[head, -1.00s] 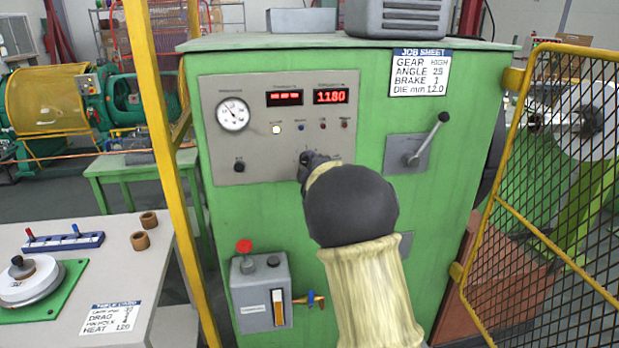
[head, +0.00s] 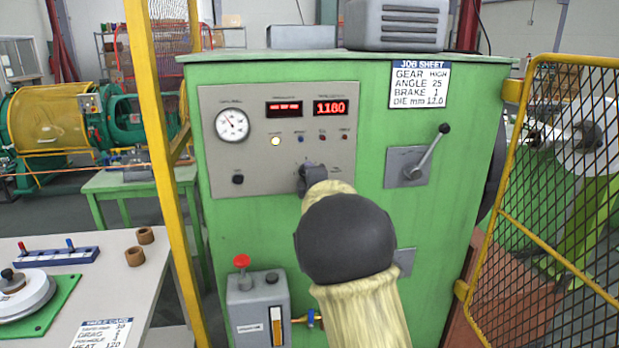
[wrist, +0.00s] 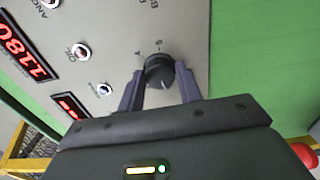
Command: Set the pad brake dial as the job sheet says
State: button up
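A round black dial (wrist: 158,72) with a pale pointer line sits on the grey panel in the wrist view. Printed marks that look like 4 and 5 stand by it; other lettering is cut off. I cannot read its setting for sure. My gripper (wrist: 160,84) has its two fingers on either side of the dial, with narrow gaps visible. In the head view, my gripper (head: 313,180) is at the panel's lower right and covers the dial. The job sheet (head: 419,85) reads gear HIGH, angle 25, brake 1, die mm 12.0.
The grey panel (head: 225,180) carries a gauge, red displays and small lamps. A lever (head: 430,152) is to its right. A grey box with a red button (head: 242,261) is below. A yellow post (head: 160,130) and mesh guard (head: 555,190) flank the green cabinet.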

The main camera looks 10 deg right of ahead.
jog(key=o, duration=0.3)
jog(key=shift+o, duration=0.2)
jog(key=s+b, duration=0.3)
jog(key=s, duration=1.4)
jog(key=shift+s, duration=0.2)
jog(key=shift+f, duration=0.1)
